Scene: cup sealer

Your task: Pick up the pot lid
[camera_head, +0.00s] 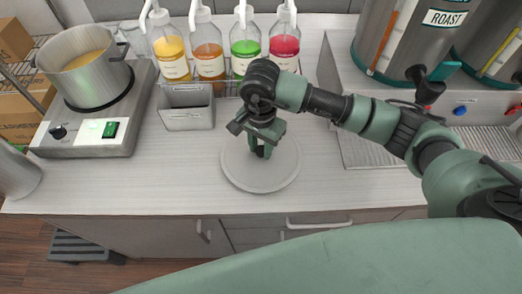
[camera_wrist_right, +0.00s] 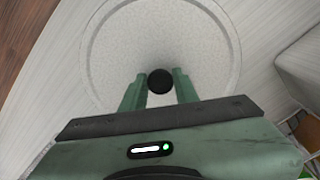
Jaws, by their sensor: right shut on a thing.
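The pot lid (camera_head: 282,176) is a round, pale grey disc on the counter, in the middle of the head view. It fills the upper part of the right wrist view (camera_wrist_right: 205,60), with a dark round knob (camera_wrist_right: 160,80) at its centre. My right gripper (camera_head: 261,153) points down over the lid's middle. In the wrist view its two green fingers (camera_wrist_right: 159,86) stand on either side of the knob, shut on it. The lid appears to lie flat; whether it touches the counter I cannot tell. My left gripper is not in view.
A steel pot (camera_head: 85,65) with yellow contents stands on a hot plate (camera_head: 90,130) at the left. A grey bin (camera_head: 187,109) and several pump bottles (camera_head: 208,50) stand behind the lid. Large dispensers (camera_head: 395,40) stand at the right. Counter left of the lid is clear.

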